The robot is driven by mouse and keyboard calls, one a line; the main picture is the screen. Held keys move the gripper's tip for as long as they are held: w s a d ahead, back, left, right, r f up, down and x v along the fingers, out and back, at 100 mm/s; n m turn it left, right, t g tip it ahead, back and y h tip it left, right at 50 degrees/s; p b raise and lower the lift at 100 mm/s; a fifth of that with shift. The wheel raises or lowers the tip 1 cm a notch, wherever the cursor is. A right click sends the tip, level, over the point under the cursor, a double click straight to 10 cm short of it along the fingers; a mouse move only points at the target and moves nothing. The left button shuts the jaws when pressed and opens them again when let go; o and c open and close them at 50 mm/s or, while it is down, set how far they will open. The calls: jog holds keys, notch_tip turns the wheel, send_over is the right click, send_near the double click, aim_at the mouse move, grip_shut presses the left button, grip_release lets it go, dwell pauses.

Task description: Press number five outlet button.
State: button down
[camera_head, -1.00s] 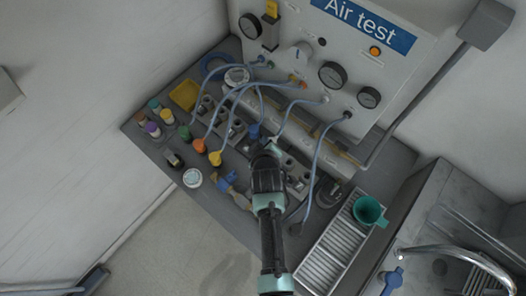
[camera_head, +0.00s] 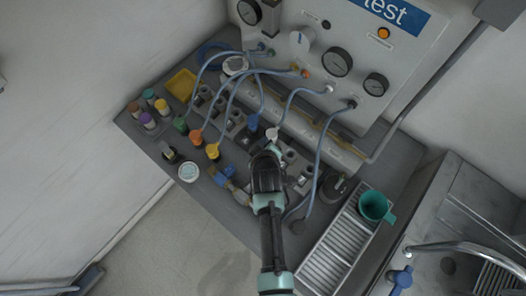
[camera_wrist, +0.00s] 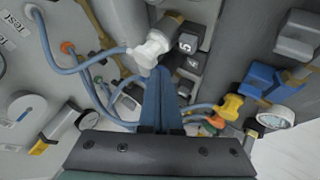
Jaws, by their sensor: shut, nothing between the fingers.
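A dark block with a white number 5 (camera_wrist: 187,43) shows in the wrist view, just beyond and to the right of my fingertips. A white hose connector (camera_wrist: 150,48) is beside it on the left; in the head view, the white connector (camera_head: 271,134) is just ahead of my gripper. My gripper (camera_wrist: 159,72) is shut and empty, its blue fingers pointing at the outlet row close to this connector. I cannot tell whether the tips touch anything. In the head view, my gripper (camera_head: 267,150) hides part of the outlet row.
Blue hoses (camera_head: 317,150) run from the Air test panel (camera_head: 310,45) to the outlets. Orange (camera_head: 197,138) and yellow (camera_head: 212,152) connectors stand to the left. A metal grille (camera_head: 340,245) and green cup (camera_head: 374,206) are on the right.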

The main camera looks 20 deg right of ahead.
jog(key=shift+f+b, duration=0.9)
jog(key=shift+f, duration=0.7)
jog(key=shift+f, duration=0.1)
dwell(0.6)
jog(key=shift+f+b, duration=0.3)
jog(key=shift+b, duration=0.05)
